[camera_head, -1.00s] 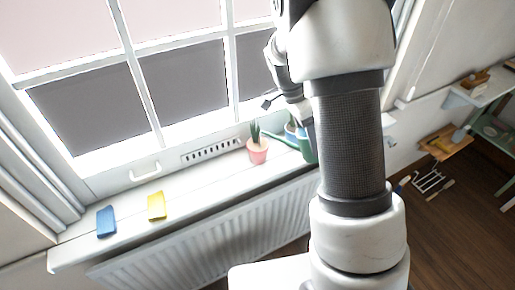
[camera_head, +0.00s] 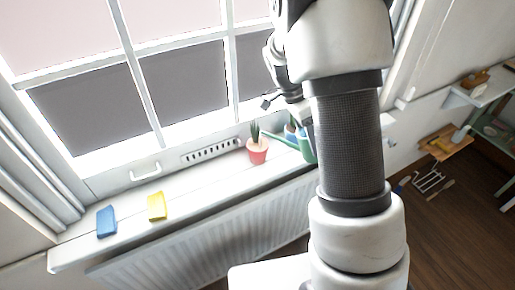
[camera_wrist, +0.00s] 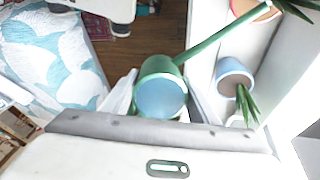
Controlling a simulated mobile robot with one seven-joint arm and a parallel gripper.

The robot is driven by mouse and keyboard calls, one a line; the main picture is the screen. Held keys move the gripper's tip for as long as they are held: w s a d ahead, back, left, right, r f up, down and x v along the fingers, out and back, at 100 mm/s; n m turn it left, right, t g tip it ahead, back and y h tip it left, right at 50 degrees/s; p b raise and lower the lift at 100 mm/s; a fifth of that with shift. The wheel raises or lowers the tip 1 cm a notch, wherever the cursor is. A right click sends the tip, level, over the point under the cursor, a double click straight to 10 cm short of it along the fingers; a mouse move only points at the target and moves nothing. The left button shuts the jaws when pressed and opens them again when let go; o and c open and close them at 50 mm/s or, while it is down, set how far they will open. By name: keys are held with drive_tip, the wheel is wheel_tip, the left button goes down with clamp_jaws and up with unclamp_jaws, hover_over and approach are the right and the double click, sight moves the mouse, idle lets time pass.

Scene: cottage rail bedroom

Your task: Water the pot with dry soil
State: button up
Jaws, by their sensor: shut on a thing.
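A green watering can (camera_head: 308,150) is held over the windowsill, partly hidden by my arm. In the wrist view the can (camera_wrist: 157,68) sits between the fingers of my gripper (camera_wrist: 163,103), which is shut on it; its round opening looks blue inside. Its long spout (camera_wrist: 222,36) reaches toward a red pot (camera_head: 257,151) with a spiky green plant. That pot's rim (camera_wrist: 243,7) also shows at the top of the wrist view. A blue pot (camera_wrist: 234,76) with a similar plant stands beside the can, mostly hidden in the head view. I cannot tell the soil's dryness in either pot.
A yellow block (camera_head: 157,206) and a blue block (camera_head: 106,221) lie on the left of the white sill (camera_head: 200,185). The window stands close behind the sill, a radiator (camera_head: 225,222) below it. Shelves (camera_head: 490,85) and hand tools (camera_head: 430,182) are at the right.

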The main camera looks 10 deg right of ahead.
drive_tip(key=shift+r+h+p, duration=0.4)
drive_tip(key=shift+r+h, duration=0.1)
drive_tip(key=shift+r, duration=0.1)
drive_tip(key=shift+f, duration=0.1)
idle(0.5)
drive_tip(key=shift+f+y+b, duration=0.9)
drive_tip(key=shift+f+b, duration=0.25)
drive_tip(key=shift+b, duration=0.15)
drive_tip(key=shift+t, duration=0.3)
drive_tip(key=shift+f+y+b, duration=0.4)
drive_tip(key=shift+f+b, duration=0.15)
drive_tip(key=shift+w+a+f+t+y+b, duration=0.1)
drive_tip(key=shift+f+t+y+b, duration=0.35)
drive_tip(key=shift+f+b, duration=0.3)
drive_tip(key=shift+a+f+t+y+b, duration=0.15)
drive_tip(key=shift+f+t+y+b, duration=0.1)
drive_tip(key=shift+f+y+b, duration=0.55)
drive_tip(key=shift+w+r, duration=0.1)
drive_tip(key=shift+r, duration=0.05)
